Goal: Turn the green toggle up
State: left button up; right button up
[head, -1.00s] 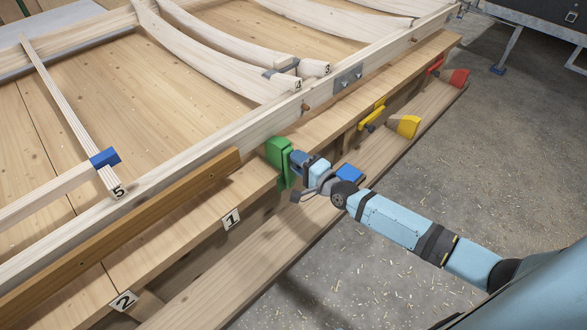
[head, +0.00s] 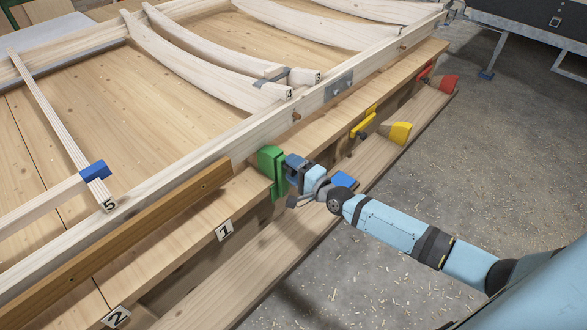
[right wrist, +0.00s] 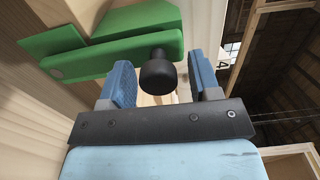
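The green toggle (head: 279,180) is on the side of the wooden bench, left of my right gripper in the head view. Its flat green bar hangs down there. In the right wrist view the green bar (right wrist: 108,58) carries a round black knob (right wrist: 158,72). My right gripper (head: 290,180) is at the toggle. In the right wrist view its two blue finger pads (right wrist: 162,78) stand apart, one on each side of the knob. A gap shows beside the knob, so the fingers are not closed on it. My left gripper is not in view.
A yellow toggle (head: 364,123) and a red toggle (head: 424,73) sit farther along the bench side. A blue block (head: 343,179), a yellow block (head: 401,132) and a red block (head: 449,83) are on the lower plank (head: 230,285). Concrete floor lies open to the right.

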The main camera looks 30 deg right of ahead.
jog(key=shift+s, duration=0.1)
jog(key=v, duration=1.3)
jog(key=shift+s+d+p, duration=0.15)
jog(key=shift+s+p, duration=0.15)
jog(key=shift+p, duration=0.15)
